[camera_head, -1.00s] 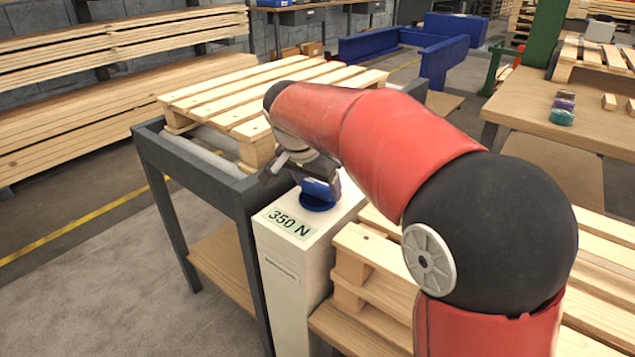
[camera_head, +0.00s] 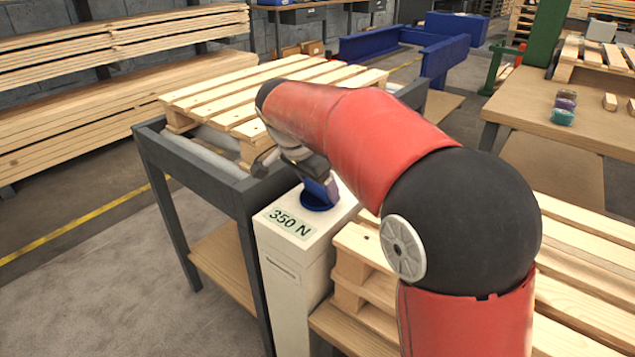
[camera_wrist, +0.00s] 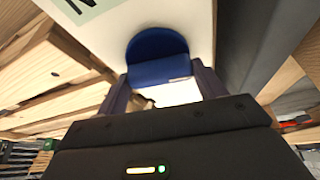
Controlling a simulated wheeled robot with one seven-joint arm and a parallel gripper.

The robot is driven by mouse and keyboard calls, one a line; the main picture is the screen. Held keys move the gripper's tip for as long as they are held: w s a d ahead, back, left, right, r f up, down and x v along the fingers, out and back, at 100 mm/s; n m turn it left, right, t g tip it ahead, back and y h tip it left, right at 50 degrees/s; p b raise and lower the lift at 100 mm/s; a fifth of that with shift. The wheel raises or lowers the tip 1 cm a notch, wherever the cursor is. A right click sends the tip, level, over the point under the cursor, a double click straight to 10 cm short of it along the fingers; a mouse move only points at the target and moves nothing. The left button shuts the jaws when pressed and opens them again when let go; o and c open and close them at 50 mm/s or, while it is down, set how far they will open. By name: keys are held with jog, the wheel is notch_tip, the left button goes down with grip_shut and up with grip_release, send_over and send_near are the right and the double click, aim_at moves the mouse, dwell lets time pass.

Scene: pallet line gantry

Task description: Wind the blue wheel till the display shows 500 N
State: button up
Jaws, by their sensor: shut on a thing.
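The blue wheel (camera_head: 316,201) sits on top of a white cabinet (camera_head: 287,280). The display (camera_head: 289,222) on the cabinet's top reads 350 N. My gripper (camera_head: 318,185) comes down on the wheel from above and is shut on it. In the wrist view the blue wheel (camera_wrist: 158,57) shows between the two fingers of my gripper (camera_wrist: 165,85), and part of the display (camera_wrist: 90,5) shows at the top left. My gripper and arm hide part of the wheel in the head view.
A dark-framed roller table (camera_head: 210,170) with a wooden pallet (camera_head: 250,95) stands just left of the cabinet. More stacked pallets (camera_head: 375,265) stand close on its right. A workbench (camera_head: 570,125) is at the right. The grey floor at the left is clear.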

aim_at(306, 202)
jog(key=o, duration=1)
jog(key=v, duration=0.7)
jog(key=shift+s+a+r, duration=0.1)
jog(key=shift+a+r, duration=0.05)
jog(key=shift+r, duration=0.25)
